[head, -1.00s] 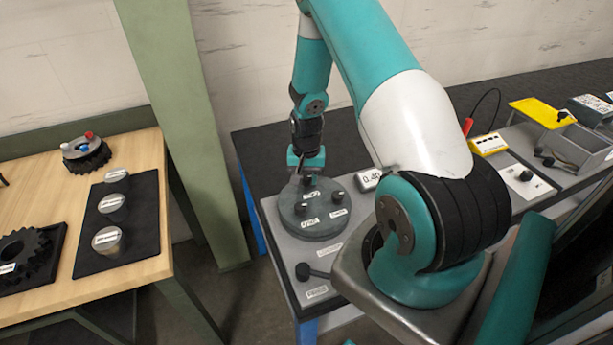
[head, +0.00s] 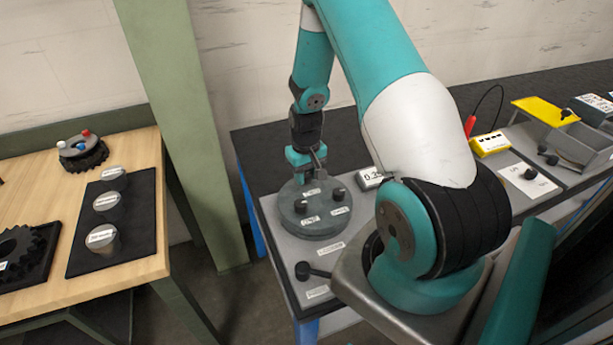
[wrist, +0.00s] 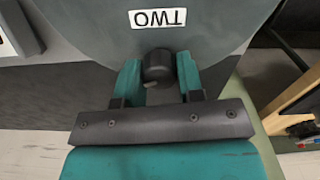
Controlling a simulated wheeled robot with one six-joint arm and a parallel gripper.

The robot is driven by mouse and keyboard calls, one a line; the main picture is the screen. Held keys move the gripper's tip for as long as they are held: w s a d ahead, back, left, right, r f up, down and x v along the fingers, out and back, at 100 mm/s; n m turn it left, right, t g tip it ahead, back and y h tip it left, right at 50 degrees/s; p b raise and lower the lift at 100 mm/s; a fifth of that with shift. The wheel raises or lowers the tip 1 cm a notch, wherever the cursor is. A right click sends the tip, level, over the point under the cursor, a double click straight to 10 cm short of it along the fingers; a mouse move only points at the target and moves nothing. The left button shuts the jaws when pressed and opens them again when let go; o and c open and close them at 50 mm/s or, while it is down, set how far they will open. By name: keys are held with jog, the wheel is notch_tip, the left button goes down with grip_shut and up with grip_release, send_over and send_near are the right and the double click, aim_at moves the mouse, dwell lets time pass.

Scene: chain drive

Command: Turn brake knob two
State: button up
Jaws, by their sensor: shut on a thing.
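The round grey-green brake disc (head: 312,229) stands on the grey panel, with dark knobs and white labels on top. Brake knob two (wrist: 158,66) is a small black knob beside the TWO label (wrist: 158,18), which reads upside down in the wrist view. My gripper (wrist: 159,77) is shut on this knob, one teal finger on each side. In the head view my gripper (head: 306,166) reaches down at the disc's far edge and hides the knob there. Two other knobs, one at the left (head: 300,206) and one at the right (head: 339,194), stand free.
A small readout (head: 370,178) sits right of the disc. A black lever (head: 303,270) lies in front. A yellow meter (head: 490,145) and a grey bin (head: 577,150) are further right. A wooden table (head: 30,205) with metal weights (head: 103,240) stands left, beyond a green post.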

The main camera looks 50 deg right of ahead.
aim_at(306, 174)
jog(key=shift+n, duration=0.6)
jog(key=o, duration=0.9)
notch_tip(306, 174, up, 18)
jog(key=b, duration=0.3)
jog(key=shift+f+b, duration=0.25)
jog(key=shift+b, duration=0.05)
